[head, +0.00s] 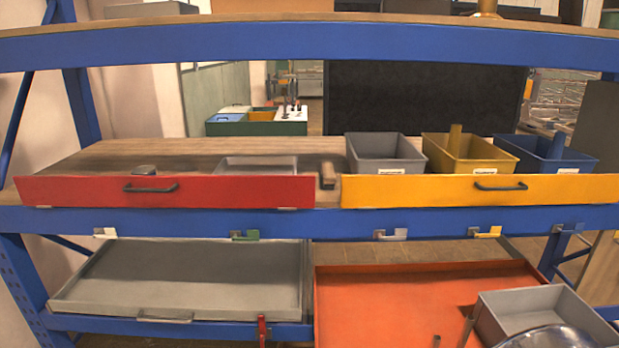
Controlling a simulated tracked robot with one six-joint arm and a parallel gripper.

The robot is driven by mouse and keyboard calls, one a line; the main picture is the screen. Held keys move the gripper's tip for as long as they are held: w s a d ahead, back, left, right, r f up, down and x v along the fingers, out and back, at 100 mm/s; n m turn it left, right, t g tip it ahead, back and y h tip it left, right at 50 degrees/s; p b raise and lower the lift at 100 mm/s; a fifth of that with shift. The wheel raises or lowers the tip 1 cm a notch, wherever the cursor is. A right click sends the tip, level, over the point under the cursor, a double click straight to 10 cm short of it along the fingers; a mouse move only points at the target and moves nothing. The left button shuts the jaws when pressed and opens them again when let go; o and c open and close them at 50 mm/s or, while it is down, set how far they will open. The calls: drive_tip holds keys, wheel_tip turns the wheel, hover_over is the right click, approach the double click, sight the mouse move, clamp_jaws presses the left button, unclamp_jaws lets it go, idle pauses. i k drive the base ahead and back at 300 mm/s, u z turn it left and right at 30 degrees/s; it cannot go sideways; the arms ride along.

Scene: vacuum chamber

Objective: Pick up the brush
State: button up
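No object can be identified for certain as the brush. A small brown wooden block-like piece (328,175) stands at the gap between the red drawer front (230,192) and the yellow drawer front (440,190); it may be the brush, but its bristles cannot be made out. A yellow upright piece (455,139) sticks up from the yellow bin (480,165), and I cannot tell what it is. My gripper is not in view.
A grey bin (390,165) and a blue bin (560,165) flank the yellow bin on the shelf. Below are a grey tray (190,290) and an orange tray (390,310) with a small grey bin (525,305). Blue beams (300,45) cross in front.

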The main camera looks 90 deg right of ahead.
sight(328, 172)
drive_tip(key=i, duration=0.95)
drive_tip(key=z, duration=3.3)
drive_tip(key=i, duration=0.4)
drive_tip(key=u, duration=0.1)
